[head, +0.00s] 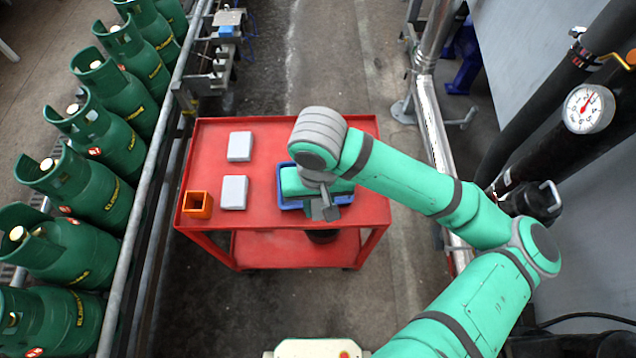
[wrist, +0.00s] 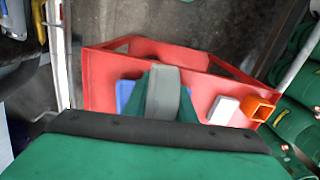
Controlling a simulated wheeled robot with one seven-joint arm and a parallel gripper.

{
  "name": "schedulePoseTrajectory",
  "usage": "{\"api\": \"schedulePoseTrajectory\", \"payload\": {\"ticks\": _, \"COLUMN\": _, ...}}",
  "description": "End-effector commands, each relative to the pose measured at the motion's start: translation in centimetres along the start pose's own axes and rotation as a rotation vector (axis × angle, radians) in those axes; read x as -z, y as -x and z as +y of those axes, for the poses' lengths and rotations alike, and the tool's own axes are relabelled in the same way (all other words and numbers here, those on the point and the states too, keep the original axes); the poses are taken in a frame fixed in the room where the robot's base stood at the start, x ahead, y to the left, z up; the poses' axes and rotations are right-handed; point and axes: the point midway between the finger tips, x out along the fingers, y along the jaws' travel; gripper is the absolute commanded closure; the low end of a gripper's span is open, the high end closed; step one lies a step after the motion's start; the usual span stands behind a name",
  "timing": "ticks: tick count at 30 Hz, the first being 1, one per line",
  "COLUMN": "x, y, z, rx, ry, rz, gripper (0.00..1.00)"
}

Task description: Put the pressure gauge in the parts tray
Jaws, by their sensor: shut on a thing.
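The blue parts tray (head: 284,205) lies on the right half of the red cart's top. My gripper (head: 322,208) is in front of and over the tray and covers much of it. In the wrist view the tray (wrist: 125,92) shows only as a strip beside my gripper (wrist: 163,95). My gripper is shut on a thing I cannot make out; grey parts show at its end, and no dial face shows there. The only dial I can make out is a white-faced pressure gauge (head: 589,108) on the dark pipe at the right, far from my gripper.
On the cart (head: 262,135) stand two pale grey boxes (head: 239,146) (head: 233,192) and an orange open bin (head: 198,204), left of the tray. A rail and green gas cylinders (head: 105,140) run along the left. Pipes stand at the right. Cart-top space between boxes and tray is clear.

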Motion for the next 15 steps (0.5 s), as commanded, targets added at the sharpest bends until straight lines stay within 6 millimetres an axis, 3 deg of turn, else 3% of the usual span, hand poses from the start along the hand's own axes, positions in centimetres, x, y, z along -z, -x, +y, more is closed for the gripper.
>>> {"api": "schedulePoseTrajectory", "payload": {"ticks": 9, "x": 6.7, "y": -3.3, "z": 0.6, "rx": -0.002, "ry": 0.0, "rz": -0.001, "gripper": 1.0}}
{"api": "schedulePoseTrajectory", "payload": {"ticks": 15, "x": 9.2, "y": -6.5, "z": 1.2, "rx": -0.002, "ry": -0.007, "rz": -0.001, "gripper": 1.0}}
